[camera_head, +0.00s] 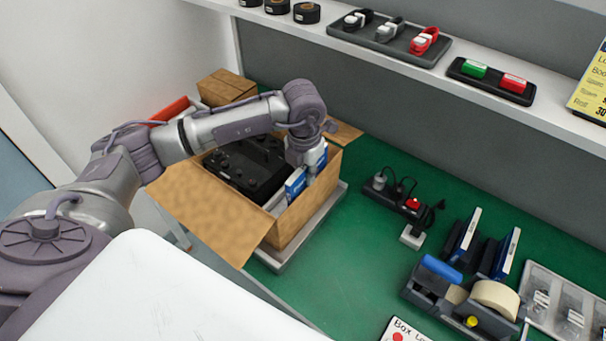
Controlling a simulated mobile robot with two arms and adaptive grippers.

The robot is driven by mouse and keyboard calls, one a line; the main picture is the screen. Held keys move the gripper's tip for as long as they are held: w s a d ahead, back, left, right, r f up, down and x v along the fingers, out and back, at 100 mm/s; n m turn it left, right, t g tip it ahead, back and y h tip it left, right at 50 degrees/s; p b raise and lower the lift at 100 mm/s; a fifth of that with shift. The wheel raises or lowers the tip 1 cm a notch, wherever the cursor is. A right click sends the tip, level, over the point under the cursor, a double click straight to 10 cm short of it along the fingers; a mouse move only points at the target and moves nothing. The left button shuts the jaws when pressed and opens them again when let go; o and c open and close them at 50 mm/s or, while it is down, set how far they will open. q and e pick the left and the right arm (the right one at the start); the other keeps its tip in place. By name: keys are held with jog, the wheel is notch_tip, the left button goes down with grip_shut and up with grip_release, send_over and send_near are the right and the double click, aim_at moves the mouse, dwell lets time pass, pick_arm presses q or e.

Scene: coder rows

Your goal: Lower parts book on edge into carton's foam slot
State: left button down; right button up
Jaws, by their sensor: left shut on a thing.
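My left arm reaches from the left over the open carton (296,221), which stands on a grey slab at the left of the green bench. My left gripper (304,174) points down at the carton's right side and is shut on a blue and white book (294,187). The book stands on edge at the carton's right inner wall, its lower part hidden inside. Whether it touches the slot's bottom cannot be told. A dark device (240,167) fills the carton's left part, and pale foam (275,201) shows beside it. My right gripper is not in view.
A power strip (398,198) with plugs lies right of the carton. Two blue-and-white books (463,237) stand in a dark holder, near a tape dispenser (460,300) and a clear-lidded tray (563,308). A shelf with trays runs above.

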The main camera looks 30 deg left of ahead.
aim_at(304, 187)
pick_arm(q)
jog(key=c, duration=1.3)
grip_release()
jog(key=f, duration=0.1)
jog(key=s+f, duration=0.1)
jog(key=f, duration=0.1)
jog(key=shift+s+d+g, duration=0.2)
jog(key=shift+g, duration=0.2)
jog(key=shift+o, duration=1.2)
jog(key=shift+w+a+f, duration=0.1)
jog(key=shift+w+f, duration=0.15)
jog(key=shift+w, duration=0.3)
jog(key=shift+w+a+f, duration=0.1)
jog(key=shift+w+f, duration=0.1)
jog(key=shift+w, duration=0.35)
jog(key=shift+s+a+r, duration=0.1)
jog(key=shift+s+r, duration=0.2)
jog(key=shift+s, duration=0.1)
jog(key=shift+s+r, duration=0.15)
jog(key=shift+w, duration=0.2)
notch_tip(304, 187, up, 12)
jog(key=shift+f, duration=0.1)
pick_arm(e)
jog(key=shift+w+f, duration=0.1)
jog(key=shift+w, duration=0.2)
pick_arm(q)
jog(key=shift+p, duration=0.3)
